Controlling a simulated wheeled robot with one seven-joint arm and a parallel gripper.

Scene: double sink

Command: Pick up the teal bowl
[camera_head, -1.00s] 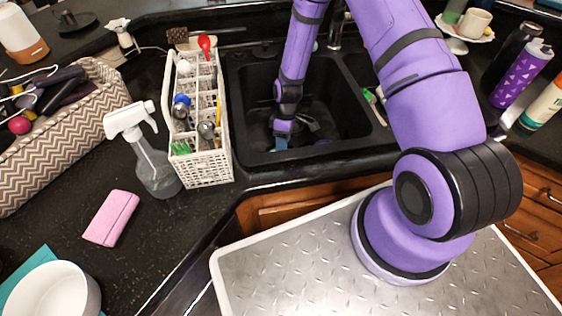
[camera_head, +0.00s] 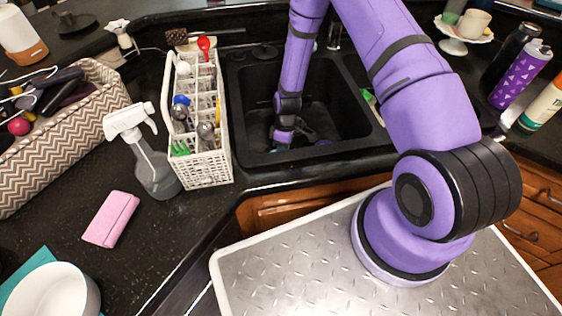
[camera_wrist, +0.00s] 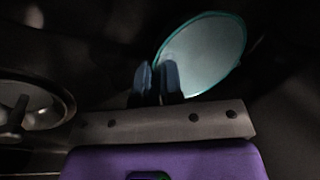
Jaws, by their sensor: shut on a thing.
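The teal bowl (camera_wrist: 205,55) shows in the wrist view as a pale round shape with a bright teal rim, in the dark sink. My gripper (camera_wrist: 158,78) has its two blue-grey fingers close together at the bowl's lower left edge, shut on it. One finger overlaps the bowl's pale face in the picture. In the head view my gripper (camera_head: 281,144) is low inside the left basin of the black sink (camera_head: 345,118). The bowl is mostly hidden there by my arm and the dark basin.
A metal drain (camera_wrist: 35,103) lies left of my gripper in the wrist view. A white utensil caddy (camera_head: 207,168) stands close beside the sink's left edge, with a spray bottle (camera_head: 152,165) next to it. A divider bounds the basin on the right.

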